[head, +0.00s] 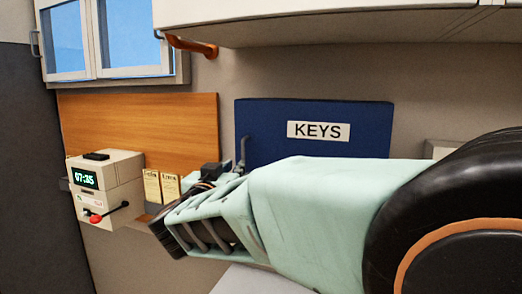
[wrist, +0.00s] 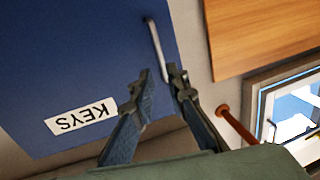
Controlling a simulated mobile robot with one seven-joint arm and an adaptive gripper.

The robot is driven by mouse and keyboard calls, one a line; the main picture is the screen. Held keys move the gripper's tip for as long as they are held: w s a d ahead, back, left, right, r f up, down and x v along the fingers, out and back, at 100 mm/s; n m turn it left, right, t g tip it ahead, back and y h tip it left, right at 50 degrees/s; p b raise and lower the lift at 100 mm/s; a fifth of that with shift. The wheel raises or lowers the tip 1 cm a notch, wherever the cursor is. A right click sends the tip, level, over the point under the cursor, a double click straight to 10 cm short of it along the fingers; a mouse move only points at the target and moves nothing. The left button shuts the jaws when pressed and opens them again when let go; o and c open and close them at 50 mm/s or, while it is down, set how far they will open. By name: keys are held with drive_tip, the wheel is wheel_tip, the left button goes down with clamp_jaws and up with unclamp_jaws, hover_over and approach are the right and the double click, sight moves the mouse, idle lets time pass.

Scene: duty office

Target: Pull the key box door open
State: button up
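The key box (head: 265,115) is dark blue with a white KEYS label and hangs on the wall behind my arm in the head view. Its door (wrist: 80,60) fills the left of the wrist view and looks shut. A grey bar handle (wrist: 154,42) stands on the door's edge; it also shows in the head view (head: 243,150). My gripper (wrist: 160,76) is open, one fingertip on each side of the handle's near end. I cannot tell whether either finger touches it. My arm hides the lower part of the box in the head view.
A wooden board (head: 140,125) is left of the box, with a white clock device (head: 105,185) and small cards (head: 162,187) before it. A white cabinet (head: 340,22) overhangs above, with an orange rod (head: 190,46) near its left end. A window (head: 105,40) is upper left.

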sight(243, 156)
drive_tip(key=w, duration=0.3)
drive_tip(key=w+d+p, duration=0.1)
drive_tip(key=w, duration=0.6)
drive_tip(key=shift+w+d+p, duration=0.2)
drive_tip(key=shift+d+p, duration=0.05)
drive_tip(key=shift+p, duration=0.1)
drive_tip(key=shift+c, duration=0.5)
clamp_jaws()
